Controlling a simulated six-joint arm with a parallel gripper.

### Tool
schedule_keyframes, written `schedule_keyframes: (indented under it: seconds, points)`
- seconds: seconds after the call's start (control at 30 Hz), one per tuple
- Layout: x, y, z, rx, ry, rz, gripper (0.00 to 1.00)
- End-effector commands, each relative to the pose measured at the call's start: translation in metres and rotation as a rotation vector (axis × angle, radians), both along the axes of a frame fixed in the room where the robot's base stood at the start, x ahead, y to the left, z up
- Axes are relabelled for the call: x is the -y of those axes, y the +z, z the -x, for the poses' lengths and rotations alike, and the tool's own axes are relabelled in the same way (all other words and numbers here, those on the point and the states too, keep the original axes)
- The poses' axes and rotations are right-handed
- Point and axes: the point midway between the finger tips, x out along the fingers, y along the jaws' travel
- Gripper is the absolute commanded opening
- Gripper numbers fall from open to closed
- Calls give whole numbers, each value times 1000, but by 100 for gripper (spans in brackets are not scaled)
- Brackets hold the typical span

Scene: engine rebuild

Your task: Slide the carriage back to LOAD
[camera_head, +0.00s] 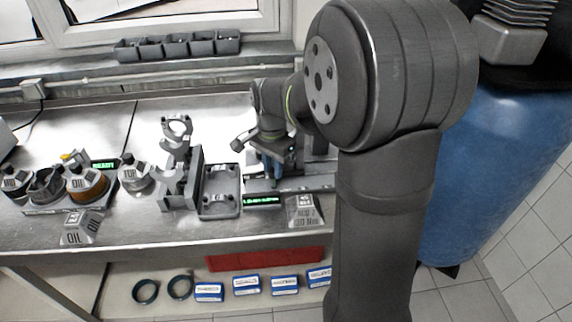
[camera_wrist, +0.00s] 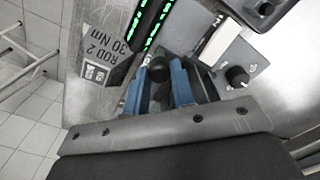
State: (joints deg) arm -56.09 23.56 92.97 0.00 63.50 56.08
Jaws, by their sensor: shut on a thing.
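My gripper (camera_head: 271,172) is low over the bench, just behind a green-lit display. In the wrist view its two blue fingers (camera_wrist: 159,84) point down on either side of a dark round knob (camera_wrist: 159,70) and are shut on it. The knob seems to be the carriage's handle, but my arm and fingers hide most of the carriage. I cannot read a LOAD mark in either view.
The green-lit display (camera_head: 264,200) and a sign reading ROD 2 30 Nm (camera_wrist: 107,55) stand close to my gripper. A grey tray (camera_head: 219,213) and a dark upright fixture (camera_head: 195,178) are to the left. A black dial (camera_wrist: 237,77) is near my fingers.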

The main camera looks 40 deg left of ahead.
Motion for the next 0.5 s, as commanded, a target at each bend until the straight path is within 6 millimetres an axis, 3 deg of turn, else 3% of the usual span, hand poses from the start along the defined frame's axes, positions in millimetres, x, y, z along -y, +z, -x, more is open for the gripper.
schedule_keyframes:
  seconds: [0.5]
  points:
    - [-9, 1, 9, -2, 1, -5, 0]
